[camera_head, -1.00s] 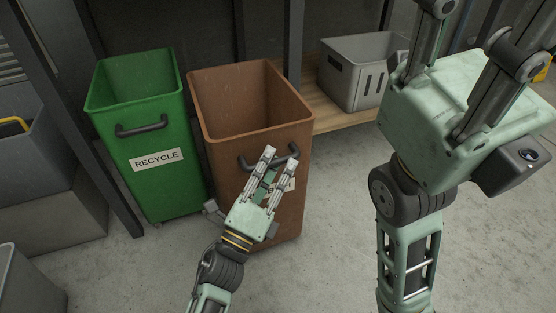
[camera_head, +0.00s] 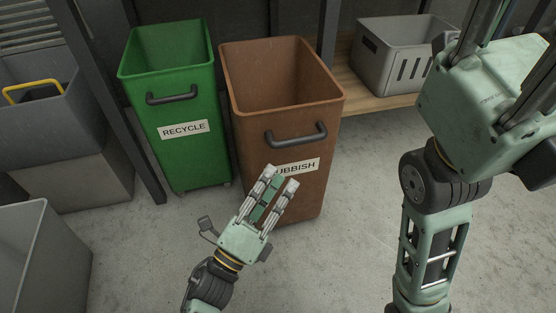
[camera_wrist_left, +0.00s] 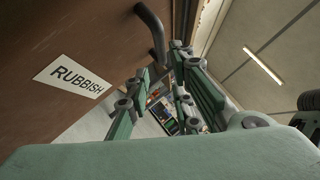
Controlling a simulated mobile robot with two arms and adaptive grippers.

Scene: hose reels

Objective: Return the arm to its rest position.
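My left arm comes in from the bottom of the head view. Its gripper (camera_head: 281,180) is in front of the brown rubbish bin (camera_head: 262,133), below the bin's handle and partly over its label. The fingers stand apart with nothing between them. The left wrist view shows the same gripper (camera_wrist_left: 160,88) empty beside the bin's wall (camera_wrist_left: 75,35); whether it touches the bin I cannot tell. My right arm stands raised at the right, close to the head camera. The right gripper's palm (camera_head: 490,105) shows, but its fingertips are out of frame.
A green recycle bin (camera_head: 180,105) stands left of the brown bin. A grey slotted crate (camera_head: 385,65) sits on a wooden shelf (camera_head: 375,104) behind. Grey containers (camera_head: 40,125) stand at the left. The concrete floor (camera_head: 345,235) between my arms is clear.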

